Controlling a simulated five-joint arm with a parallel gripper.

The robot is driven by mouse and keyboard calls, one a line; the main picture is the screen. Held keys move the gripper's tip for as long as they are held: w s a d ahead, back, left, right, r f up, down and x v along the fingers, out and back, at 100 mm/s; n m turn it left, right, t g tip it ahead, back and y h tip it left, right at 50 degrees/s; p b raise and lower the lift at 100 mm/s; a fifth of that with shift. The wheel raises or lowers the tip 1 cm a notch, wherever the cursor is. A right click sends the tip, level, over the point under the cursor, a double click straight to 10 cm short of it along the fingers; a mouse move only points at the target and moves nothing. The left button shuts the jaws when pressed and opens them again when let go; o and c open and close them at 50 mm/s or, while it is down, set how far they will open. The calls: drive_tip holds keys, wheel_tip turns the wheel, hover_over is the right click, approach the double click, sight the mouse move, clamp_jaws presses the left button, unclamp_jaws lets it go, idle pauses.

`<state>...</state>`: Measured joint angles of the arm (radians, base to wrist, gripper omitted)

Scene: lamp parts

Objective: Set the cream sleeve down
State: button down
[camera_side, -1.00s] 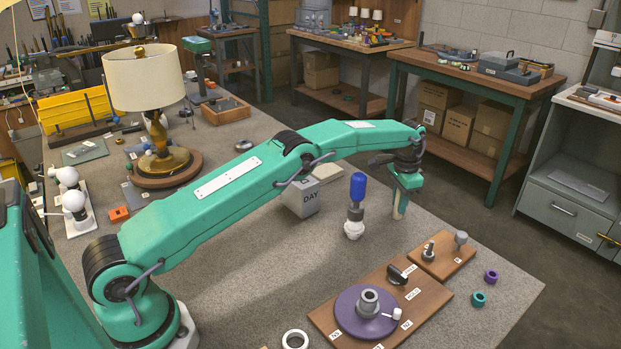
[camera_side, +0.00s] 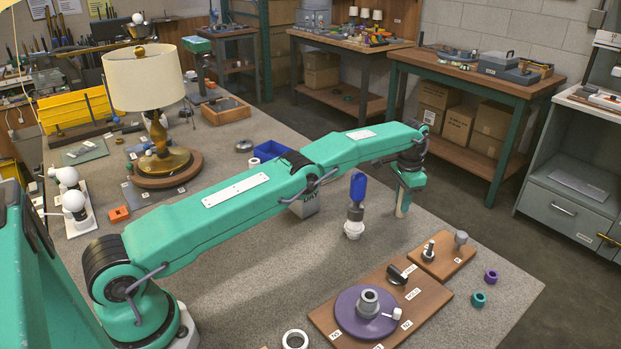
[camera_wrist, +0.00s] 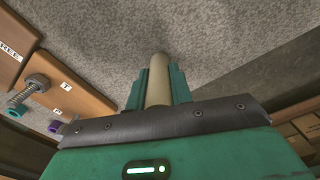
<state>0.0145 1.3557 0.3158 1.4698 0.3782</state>
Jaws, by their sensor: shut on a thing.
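The cream sleeve (camera_wrist: 159,78) is a pale tube between the two green fingers of my gripper (camera_wrist: 157,90) in the wrist view. My gripper is shut on it, and the sleeve's end sticks out past the fingertips. In the side view the sleeve (camera_side: 400,209) shows as a short upright pale piece below my gripper (camera_side: 403,198). Its lower end is close to the grey table top; I cannot tell whether it touches.
A blue-topped bulb piece (camera_side: 357,187) stands left of my gripper. A wooden board with a bolt (camera_side: 430,250) and a board with a purple disc (camera_side: 362,325) lie in front. Purple (camera_side: 491,276) and teal (camera_side: 478,299) rings lie at right. Bare table surrounds the sleeve.

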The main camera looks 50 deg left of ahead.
drive_tip(key=c, duration=1.2)
unclamp_jaws()
drive_tip(key=shift+o, duration=0.2)
drive_tip(key=shift+s, duration=0.45)
drive_tip(key=shift+s, duration=3.05)
wheel_tip(320, 180, up, 8)
drive_tip(key=s+r+n+t, duration=0.2)
drive_tip(key=s+r, duration=1.2)
drive_tip(key=r, duration=0.1)
drive_tip(key=shift+a+r, duration=0.25)
drive_tip(key=shift+a, duration=0.05)
drive_tip(key=shift+s, duration=0.15)
